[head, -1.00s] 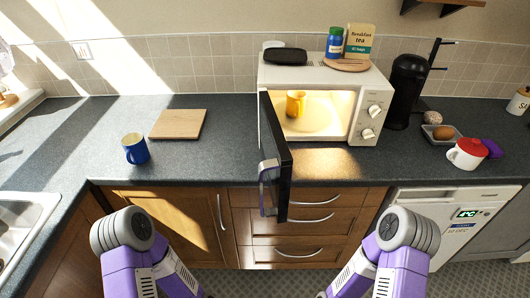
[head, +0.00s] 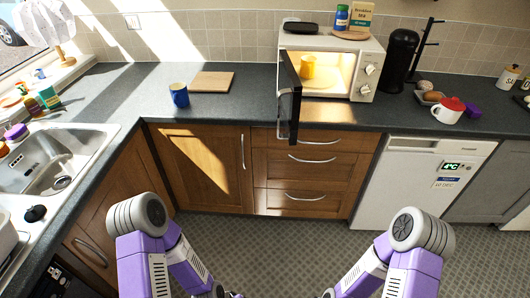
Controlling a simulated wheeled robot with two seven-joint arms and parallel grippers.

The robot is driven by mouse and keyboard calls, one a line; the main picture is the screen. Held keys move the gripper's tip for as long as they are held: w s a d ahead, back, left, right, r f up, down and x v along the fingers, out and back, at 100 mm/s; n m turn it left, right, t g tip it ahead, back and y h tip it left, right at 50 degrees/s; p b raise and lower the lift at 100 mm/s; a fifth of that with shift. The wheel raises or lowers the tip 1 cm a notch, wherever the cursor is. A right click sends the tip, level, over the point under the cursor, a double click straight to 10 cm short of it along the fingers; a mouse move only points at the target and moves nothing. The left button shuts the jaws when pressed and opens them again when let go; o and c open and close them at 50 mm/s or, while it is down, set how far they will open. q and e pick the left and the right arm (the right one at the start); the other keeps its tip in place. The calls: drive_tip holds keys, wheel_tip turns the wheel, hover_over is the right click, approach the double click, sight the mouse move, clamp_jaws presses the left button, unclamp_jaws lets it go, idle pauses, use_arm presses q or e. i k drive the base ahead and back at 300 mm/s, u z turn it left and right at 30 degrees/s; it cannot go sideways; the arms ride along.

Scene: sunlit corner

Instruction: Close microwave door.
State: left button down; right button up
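The white microwave (head: 368,72) stands on the dark countertop, right of centre in the head view. Its black door (head: 290,98) is open, hinged at the left side and swung out towards me past the counter's front edge. A yellow mug (head: 308,67) stands inside the lit cavity. Both of my purple arms reach down at the bottom of the picture, well apart from the door. Only small dark parts show at the bottom edge near them, so the state of my grippers cannot be seen.
A blue mug (head: 179,95) and a wooden board (head: 212,82) are on the counter left of the microwave. A black case (head: 301,28), a blue jar (head: 342,17) and a tea box (head: 361,18) stand on top of it. The floor ahead is clear.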

sight(289, 87)
drive_tip(key=u, duration=1.15)
drive_tip(key=i, duration=0.85)
drive_tip(key=z, duration=0.2)
